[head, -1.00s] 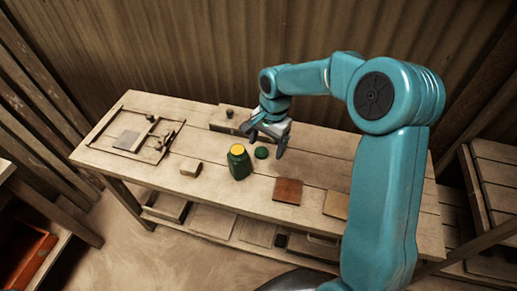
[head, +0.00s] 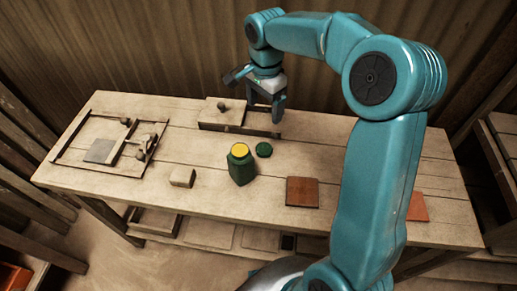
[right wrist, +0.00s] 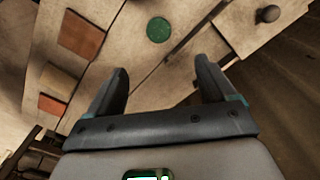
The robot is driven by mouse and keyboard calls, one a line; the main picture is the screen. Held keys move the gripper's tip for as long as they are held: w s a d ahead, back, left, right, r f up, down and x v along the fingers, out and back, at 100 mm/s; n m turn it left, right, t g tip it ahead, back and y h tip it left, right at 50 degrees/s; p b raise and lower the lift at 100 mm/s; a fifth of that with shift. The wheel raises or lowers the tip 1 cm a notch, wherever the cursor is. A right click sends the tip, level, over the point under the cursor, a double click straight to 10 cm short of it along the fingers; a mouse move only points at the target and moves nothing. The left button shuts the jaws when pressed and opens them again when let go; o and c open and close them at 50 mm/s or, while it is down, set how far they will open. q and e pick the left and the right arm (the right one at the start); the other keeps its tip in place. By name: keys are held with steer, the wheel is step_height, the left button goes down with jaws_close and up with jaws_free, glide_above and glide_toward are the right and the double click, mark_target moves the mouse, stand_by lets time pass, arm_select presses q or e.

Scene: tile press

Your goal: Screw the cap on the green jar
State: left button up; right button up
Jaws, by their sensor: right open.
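The green jar (head: 241,169) stands upright on the workbench, with a yellow top (head: 240,150). The green cap (head: 264,149) is a flat round disc lying on the bench just right of the jar, apart from it. The cap also shows in the right wrist view (right wrist: 159,30), beyond the fingertips. My right gripper (head: 256,97) is open and empty, raised above the back of the bench, behind the cap. Its two spread fingers show in the right wrist view (right wrist: 160,68). The jar is not seen in that view. My left gripper is not in view.
A wooden box with a knob (head: 224,114) stands at the back. A wooden frame (head: 62,155) with a grey plate lies at the left, and a small block (head: 183,177) left of the jar. A dark red tile (head: 302,192) and an orange-red tile (head: 417,207) lie to the right.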

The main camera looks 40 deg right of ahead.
glide_above(265, 147)
steer(key=f, duration=1.1)
steer(key=shift+s+f, duration=0.15)
steer(key=shift+s, duration=0.05)
steer(key=shift+a, duration=0.1)
step_height(265, 147, down, 5)
steer(key=shift+w+f+p, duration=0.1)
steer(key=shift+p, duration=0.25)
steer(key=c, duration=1.2)
